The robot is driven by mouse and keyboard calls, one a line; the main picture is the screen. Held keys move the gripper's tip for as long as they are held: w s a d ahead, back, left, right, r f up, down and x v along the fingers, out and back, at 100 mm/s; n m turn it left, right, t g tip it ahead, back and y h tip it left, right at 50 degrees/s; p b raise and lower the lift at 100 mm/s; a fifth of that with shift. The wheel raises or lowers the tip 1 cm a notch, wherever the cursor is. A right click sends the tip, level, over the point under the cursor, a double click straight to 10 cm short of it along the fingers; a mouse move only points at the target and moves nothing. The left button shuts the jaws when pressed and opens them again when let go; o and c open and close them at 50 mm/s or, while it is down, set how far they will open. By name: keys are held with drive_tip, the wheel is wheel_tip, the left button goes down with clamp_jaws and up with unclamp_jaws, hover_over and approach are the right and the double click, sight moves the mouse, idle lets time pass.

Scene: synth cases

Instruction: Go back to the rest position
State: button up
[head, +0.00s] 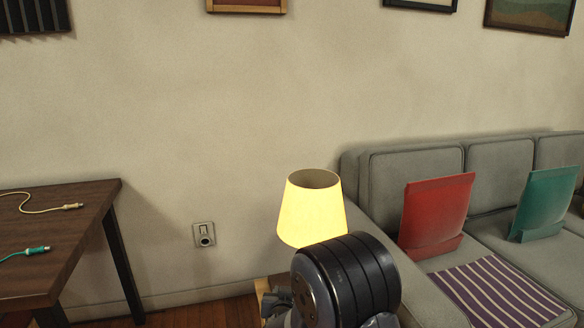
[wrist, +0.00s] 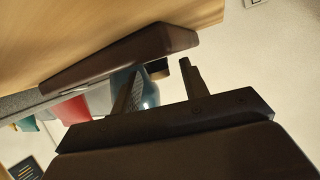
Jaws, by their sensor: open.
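My gripper (wrist: 161,76) shows in the wrist view with its two dark fingers apart. No object is clearly held between them. A blue, rounded, shiny object (wrist: 150,92) shows behind the left finger; its full shape is hidden, and I cannot tell how far away it is. In the head view a dark round joint of my arm stands at the bottom centre, and the gripper itself does not show there.
A lit yellow lamp (head: 311,213) stands behind my arm. A dark wooden table (head: 85,215) with cables is at left. A brown slab (wrist: 120,58) lies near the fingers.

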drive_tip(key=shift+d+f+n+y+b, duration=0.15)
drive_tip(key=shift+n+y+b, duration=0.35)
drive_tip(key=shift+y+b, duration=0.25)
drive_tip(key=shift+n+y+b, duration=0.45)
drive_tip(key=shift+n+y, duration=0.2)
drive_tip(key=shift+n, duration=0.05)
drive_tip(key=shift+d+n+g+y+p, duration=0.1)
drive_tip(key=shift+n+g+y+p, duration=0.3)
drive_tip(key=shift+n+y+p, duration=0.7)
drive_tip(key=shift+r+y, duration=0.2)
drive_tip(key=shift+y, duration=0.2)
